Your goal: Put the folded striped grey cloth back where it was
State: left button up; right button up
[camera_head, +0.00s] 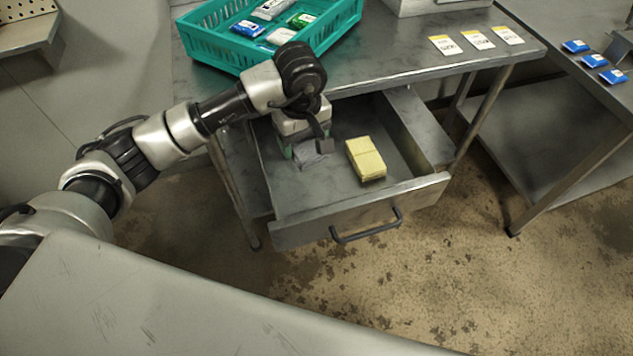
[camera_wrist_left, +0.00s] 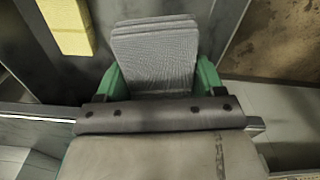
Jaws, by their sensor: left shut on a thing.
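The folded striped grey cloth (camera_wrist_left: 155,55) is between the green fingers of my left gripper (camera_wrist_left: 158,82) in the left wrist view. In the head view the cloth (camera_head: 309,155) shows below my left gripper (camera_head: 305,146), inside the open drawer (camera_head: 340,217). The gripper is shut on the cloth. I cannot tell whether the cloth touches the drawer floor. A folded yellow cloth (camera_head: 366,158) lies in the drawer to the right of the grey one; it also shows at the upper left of the left wrist view (camera_wrist_left: 68,25). My right gripper is not in view.
The drawer is pulled out under a metal table (camera_head: 400,55). A teal crate (camera_head: 225,52) with several packets stands on the table, close to my left arm. Cards (camera_head: 478,39) lie at the table's right. Another table (camera_head: 590,105) at right holds blue packets.

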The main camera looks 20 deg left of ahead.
aim_at(310, 178)
pick_arm(q)
jog(key=f, duration=0.2)
jog(key=w+f+n, duration=0.1)
jog(key=f, duration=0.2)
jog(key=f+n, duration=0.1)
jog(key=f, duration=0.2)
jog(key=shift+w+d, duration=0.25)
jog(key=shift+w, duration=0.05)
jog(key=shift+f, duration=0.6)
notch_tip(310, 178, down, 3)
jog(key=shift+r, duration=0.1)
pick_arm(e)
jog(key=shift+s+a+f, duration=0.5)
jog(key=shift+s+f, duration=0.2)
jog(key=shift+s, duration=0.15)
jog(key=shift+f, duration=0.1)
pick_arm(q)
jog(key=shift+f+b, duration=0.25)
jog(key=shift+b, duration=0.1)
jog(key=o, duration=0.9)
jog(key=shift+r, duration=0.1)
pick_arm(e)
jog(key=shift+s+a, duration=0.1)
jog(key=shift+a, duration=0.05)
